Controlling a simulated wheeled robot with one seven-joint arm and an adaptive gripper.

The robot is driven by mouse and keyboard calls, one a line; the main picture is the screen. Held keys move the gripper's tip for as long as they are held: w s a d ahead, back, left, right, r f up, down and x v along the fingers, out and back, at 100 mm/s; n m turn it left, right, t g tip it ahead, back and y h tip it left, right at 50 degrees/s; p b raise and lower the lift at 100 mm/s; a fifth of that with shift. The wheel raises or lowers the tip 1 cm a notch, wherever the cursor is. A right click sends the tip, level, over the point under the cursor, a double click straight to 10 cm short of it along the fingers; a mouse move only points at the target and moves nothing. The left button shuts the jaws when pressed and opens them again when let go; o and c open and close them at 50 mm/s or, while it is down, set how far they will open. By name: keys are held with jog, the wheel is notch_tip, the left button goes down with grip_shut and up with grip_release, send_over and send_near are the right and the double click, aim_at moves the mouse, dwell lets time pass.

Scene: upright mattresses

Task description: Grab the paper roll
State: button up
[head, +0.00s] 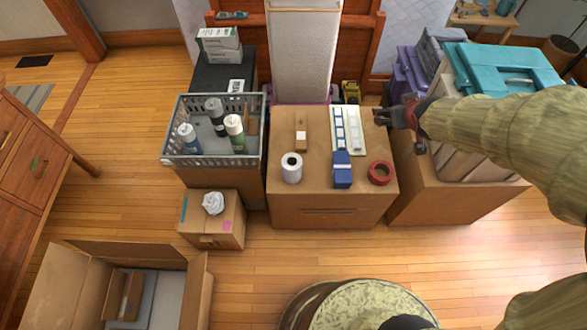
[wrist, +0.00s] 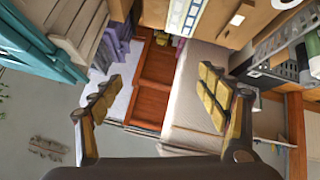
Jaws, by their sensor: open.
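The paper roll (head: 291,168) is white with a dark core hole and stands upright at the front left of the middle cardboard box (head: 315,190). My gripper (head: 380,116) is above the back right corner of that box, well to the right of the roll and apart from it. In the wrist view my gripper (wrist: 160,82) has its fingers spread, with nothing between them. A white thing cut off at that view's top edge may be the roll, but I cannot tell for sure.
Beside the roll are a blue item (head: 342,170), red tape (head: 380,172), a wooden block (head: 301,130) and a flat white tray (head: 348,130). A grey crate (head: 213,160) with bottles stands left. A teal case (head: 505,68) is at right. An upright mattress (head: 302,50) stands behind.

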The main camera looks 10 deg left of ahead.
jog(key=shift+o, duration=0.6)
jog(key=w+a+f+n+y, duration=0.1)
jog(key=w+a+f, duration=0.1)
jog(key=a+f, duration=0.2)
jog(key=w+a+f+n+y, duration=0.1)
jog(key=w+a+f, duration=0.2)
jog(key=f, duration=0.5)
jog(key=shift+w+a+n+y, duration=0.25)
jog(key=shift+a+n+y, duration=0.15)
jog(key=shift+a, duration=0.15)
jog(key=n+g+y, duration=0.2)
jog(key=n+y, duration=0.2)
jog(key=y, duration=0.4)
send_near(288, 160)
jog(key=b+x, duration=0.4)
jog(key=x, duration=0.3)
jog(key=shift+w+a+f, duration=0.15)
jog(key=shift+w+a, duration=0.05)
jog(key=shift+a, duration=0.1)
jog(key=c, duration=0.3)
jog(key=c, duration=1.4)
jog(key=shift+c, duration=0.4)
